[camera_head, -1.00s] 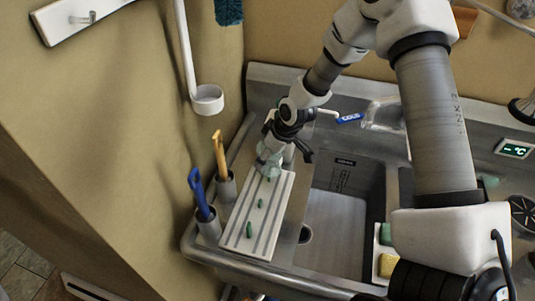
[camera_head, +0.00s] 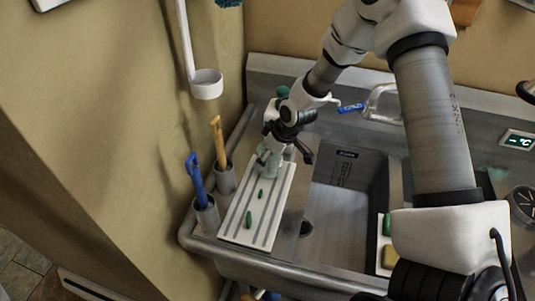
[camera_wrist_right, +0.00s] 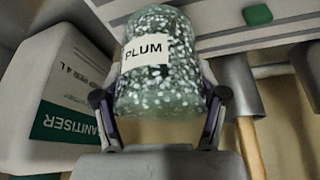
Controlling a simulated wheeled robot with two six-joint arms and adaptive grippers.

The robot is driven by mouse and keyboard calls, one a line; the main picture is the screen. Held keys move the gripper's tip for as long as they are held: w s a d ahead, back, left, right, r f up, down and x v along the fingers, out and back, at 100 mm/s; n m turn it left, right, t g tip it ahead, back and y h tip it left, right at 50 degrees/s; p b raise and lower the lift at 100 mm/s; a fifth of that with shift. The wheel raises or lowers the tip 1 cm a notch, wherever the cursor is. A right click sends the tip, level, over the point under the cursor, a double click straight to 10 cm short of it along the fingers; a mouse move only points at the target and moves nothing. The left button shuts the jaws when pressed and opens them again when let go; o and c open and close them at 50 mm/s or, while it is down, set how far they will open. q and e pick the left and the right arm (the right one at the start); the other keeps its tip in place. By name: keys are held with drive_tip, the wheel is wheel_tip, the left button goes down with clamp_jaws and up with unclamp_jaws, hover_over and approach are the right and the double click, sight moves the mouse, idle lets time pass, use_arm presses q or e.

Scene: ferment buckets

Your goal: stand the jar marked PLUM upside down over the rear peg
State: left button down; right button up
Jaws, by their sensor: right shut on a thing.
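The jar marked PLUM (camera_wrist_right: 158,75) is translucent green with white speckles and a white label, in the right wrist view. My right gripper (camera_wrist_right: 160,105) is shut on it, a finger on each side. The tops of the label's letters point away from my palm. In the camera_head view the pale green jar (camera_head: 271,168) is at the rear end of the white grooved rack (camera_head: 236,232). Two green pegs, a middle one (camera_head: 261,194) and a front one (camera_head: 249,219), show in front of it. The rear peg is hidden; contact cannot be told. My left gripper is out of view.
Two grey holders with a blue-handled tool (camera_head: 196,180) and a yellow-handled tool (camera_head: 218,142) stand left of the rack. A white sanitiser container (camera_wrist_right: 55,95) is close beside the jar.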

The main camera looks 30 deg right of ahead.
drive_tip(key=shift+f+b, duration=0.5)
drive_tip(key=shift+b, duration=0.05)
drive_tip(key=o, duration=1.4)
drive_tip(key=shift+c, duration=0.2)
drive_tip(key=shift+r, duration=0.1)
drive_tip(key=shift+p+v, duration=0.95)
drive_tip(key=shift+p, duration=1.6)
drive_tip(key=shift+p+v, duration=1)
drive_tip(key=shift+p, duration=1.05)
drive_tip(key=shift+p+v, duration=1)
drive_tip(key=shift+p, duration=0.7)
